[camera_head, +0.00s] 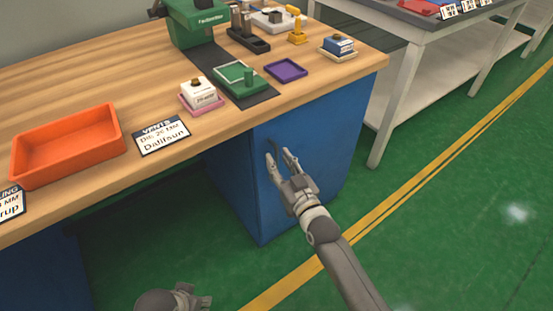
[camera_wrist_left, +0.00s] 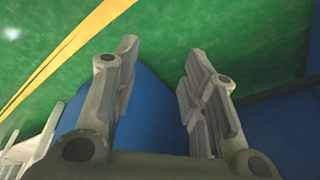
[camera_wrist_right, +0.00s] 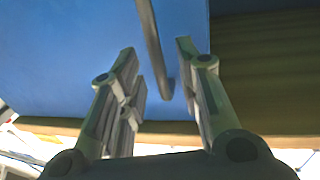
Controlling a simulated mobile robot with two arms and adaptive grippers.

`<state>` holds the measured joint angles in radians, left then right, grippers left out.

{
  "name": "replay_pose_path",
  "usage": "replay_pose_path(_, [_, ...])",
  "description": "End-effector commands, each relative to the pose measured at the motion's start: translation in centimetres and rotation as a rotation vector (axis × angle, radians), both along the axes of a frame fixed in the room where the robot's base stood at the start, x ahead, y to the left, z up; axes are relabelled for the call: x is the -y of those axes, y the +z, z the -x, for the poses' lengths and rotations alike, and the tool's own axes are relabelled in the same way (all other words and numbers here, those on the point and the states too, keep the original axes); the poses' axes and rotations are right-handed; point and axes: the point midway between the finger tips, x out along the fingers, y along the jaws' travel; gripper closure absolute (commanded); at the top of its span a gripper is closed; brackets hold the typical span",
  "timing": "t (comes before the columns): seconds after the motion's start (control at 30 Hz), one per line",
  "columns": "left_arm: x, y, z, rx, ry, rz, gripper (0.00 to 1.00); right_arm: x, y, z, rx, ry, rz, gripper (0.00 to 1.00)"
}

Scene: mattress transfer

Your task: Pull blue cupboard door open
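The blue cupboard door (camera_head: 266,212) is the front of the blue cabinet under the wooden workbench, and it looks shut. Its dark bar handle (camera_wrist_right: 150,45) shows in the right wrist view, between and beyond the fingers. My right gripper (camera_head: 282,158) is open in front of the door's upper part, with its fingers on either side of the handle or close to it; contact cannot be told. In the right wrist view the fingers (camera_wrist_right: 158,70) are apart. My left gripper (camera_wrist_left: 160,65) is open and empty, low before the bench; only part of it shows at the bottom of the head view.
The wooden workbench (camera_head: 80,110) carries an orange tray (camera_head: 65,145), a green press (camera_head: 197,22), small coloured trays and labels. A white-framed table (camera_head: 400,90) stands at the right. Green floor (camera_head: 450,230) with a yellow line is clear in front.

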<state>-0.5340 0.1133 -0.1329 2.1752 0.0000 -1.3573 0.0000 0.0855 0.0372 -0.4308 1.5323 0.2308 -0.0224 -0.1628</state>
Motion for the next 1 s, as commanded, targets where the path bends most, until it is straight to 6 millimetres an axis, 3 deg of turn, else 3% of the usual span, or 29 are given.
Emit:
replay_pose_path(0.2, [-0.1,1.5,0.2,0.008,0.001,0.0,0.6,-0.8,-0.1,-1.8,-0.001,0.0,0.0,0.68])
replay_pose_path(0.57, [-0.1,1.9,0.2,0.009,0.001,0.0,0.6,-0.9,-0.1,-2.1,-0.002,0.0,0.001,0.68])
replay_pose_path(0.83, [-0.1,1.9,0.2,0.009,0.002,0.0,0.6,-0.9,-0.1,-2.1,-0.002,0.0,0.001,1.0])
replay_pose_path(1.0, [-0.1,1.9,0.2,0.009,0.002,0.0,0.6,-0.9,-0.1,-2.1,-0.002,0.0,0.001,1.0])
